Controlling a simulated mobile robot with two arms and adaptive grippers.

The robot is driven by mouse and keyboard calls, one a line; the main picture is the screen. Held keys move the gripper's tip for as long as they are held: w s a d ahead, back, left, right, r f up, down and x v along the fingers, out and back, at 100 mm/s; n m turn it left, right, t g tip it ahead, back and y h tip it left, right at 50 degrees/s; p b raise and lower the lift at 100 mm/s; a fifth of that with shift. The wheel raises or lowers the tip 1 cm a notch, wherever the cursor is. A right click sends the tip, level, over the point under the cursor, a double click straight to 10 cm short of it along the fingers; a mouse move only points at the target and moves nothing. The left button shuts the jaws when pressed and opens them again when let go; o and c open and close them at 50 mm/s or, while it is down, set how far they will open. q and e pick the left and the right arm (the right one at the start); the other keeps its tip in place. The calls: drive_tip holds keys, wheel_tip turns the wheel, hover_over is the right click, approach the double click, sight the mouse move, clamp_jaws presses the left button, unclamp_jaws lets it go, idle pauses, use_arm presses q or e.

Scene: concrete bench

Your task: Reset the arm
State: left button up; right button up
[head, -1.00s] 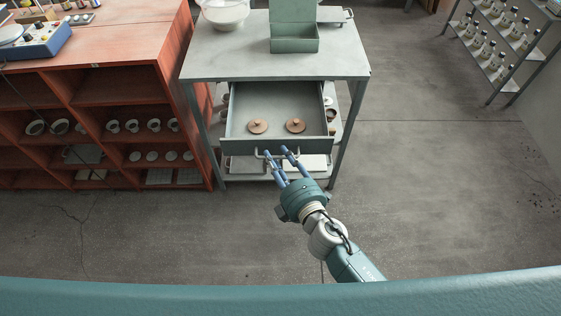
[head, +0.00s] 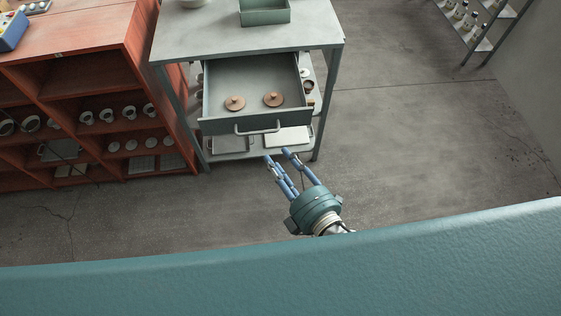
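My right gripper (head: 277,156) is in front of and below the open drawer (head: 218,127) of the grey bench. Its blue fingers are apart with nothing between them, and it stands clear of the drawer's handle (head: 257,130). Two brown wooden lids with knobs, a left one (head: 235,103) and a right one (head: 273,99), lie in the pulled-out drawer. My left gripper does not show in the head view.
The grey bench top (head: 200,32) carries a green box (head: 264,14) at the back. A red-brown shelf unit (head: 120,72) with cups and dishes stands left. A bottle rack (head: 478,22) stands at the far right. Open floor (head: 420,130) lies to the right.

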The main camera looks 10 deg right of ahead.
idle(0.4)
drive_tip(key=s+d+f+m+g+h, duration=0.1)
drive_tip(key=s+d+f+m+g, duration=0.2)
drive_tip(key=f, duration=0.8)
drive_tip(key=s+d+f+m+g+h, duration=0.1)
drive_tip(key=s+d+f+m+h, duration=0.2)
drive_tip(key=f, duration=0.7)
drive_tip(key=s+d+f+m+g, duration=0.2)
drive_tip(key=s+d+f+m, duration=0.25)
drive_tip(key=f, duration=0.65)
drive_tip(key=s+d+f+m+g, duration=0.2)
drive_tip(key=s+f, duration=0.3)
drive_tip(key=s, duration=0.3)
drive_tip(key=s+d+f+m+g+h, duration=0.1)
drive_tip(key=s+d+f+m+g, duration=0.2)
drive_tip(key=s+f, duration=0.2)
drive_tip(key=s+d+f+m+g+h, duration=0.1)
drive_tip(key=s+f, duration=0.4)
drive_tip(key=s, duration=0.6)
drive_tip(key=d+m+g, duration=0.1)
drive_tip(key=d+m, duration=0.1)
drive_tip(key=shift+f+m+g, duration=0.25)
drive_tip(key=shift+m+g, duration=0.05)
drive_tip(key=shift+m, duration=0.05)
